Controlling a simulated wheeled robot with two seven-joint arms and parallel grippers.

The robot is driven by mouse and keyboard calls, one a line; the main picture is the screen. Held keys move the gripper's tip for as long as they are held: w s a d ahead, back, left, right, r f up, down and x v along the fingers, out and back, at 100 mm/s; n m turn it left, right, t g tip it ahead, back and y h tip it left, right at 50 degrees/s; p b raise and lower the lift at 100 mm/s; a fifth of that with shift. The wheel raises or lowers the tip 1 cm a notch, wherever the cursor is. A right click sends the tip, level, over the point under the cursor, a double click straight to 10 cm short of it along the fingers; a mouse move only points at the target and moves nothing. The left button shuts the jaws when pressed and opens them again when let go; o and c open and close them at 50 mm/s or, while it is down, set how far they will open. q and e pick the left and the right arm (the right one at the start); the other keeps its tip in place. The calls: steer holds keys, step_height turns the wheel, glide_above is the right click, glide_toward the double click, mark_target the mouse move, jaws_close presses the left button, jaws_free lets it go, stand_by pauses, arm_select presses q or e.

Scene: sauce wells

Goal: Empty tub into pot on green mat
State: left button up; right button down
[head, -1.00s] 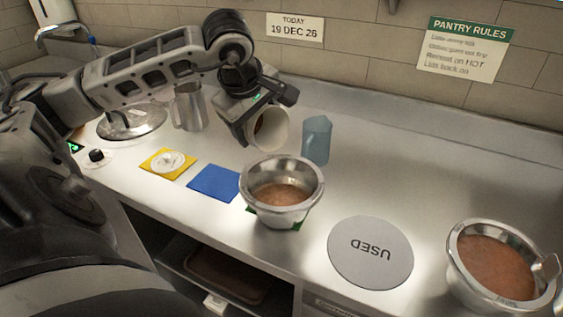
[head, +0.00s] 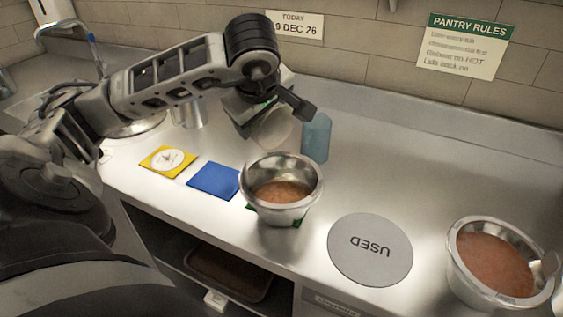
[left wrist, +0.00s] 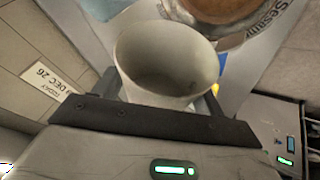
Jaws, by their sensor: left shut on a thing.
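My left gripper (head: 268,106) is shut on a white tub (head: 273,129), held tilted just behind and above a metal pot (head: 282,209). In the left wrist view the tub (left wrist: 165,62) shows its open mouth; its inside looks mostly bare with a brownish smear. The pot stands on a green mat (head: 252,208), mostly hidden under it, and has reddish-brown sauce inside. In the left wrist view the pot's sauce (left wrist: 215,8) shows at the top edge. My right gripper is not in view.
A blue cup (head: 316,138) stands close right of the tub. A blue mat (head: 214,181) and a yellow mat (head: 155,166) with a white lid lie left. A grey USED disc (head: 370,262) and another sauce-filled pot (head: 493,268) are right. The counter behind them is clear.

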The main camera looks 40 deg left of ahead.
arm_select(q)
steer(key=shift+d+r+y, duration=0.25)
steer(key=shift+d+y, duration=0.2)
steer(key=shift+y, duration=0.35)
steer(key=shift+d+r+m+t+y, duration=0.15)
steer(key=shift+m+t+y, duration=0.15)
steer(key=shift+y, duration=0.1)
steer(key=shift+s+d+y, duration=0.1)
steer(key=shift+d+y, duration=0.1)
steer(key=shift+y, duration=0.1)
stand_by(0.5)
steer(key=shift+a, duration=0.1)
steer(key=shift+a+f+h, duration=0.2)
steer(key=shift+a+h, duration=0.05)
steer(key=shift+h, duration=0.45)
steer(key=shift+a, duration=0.1)
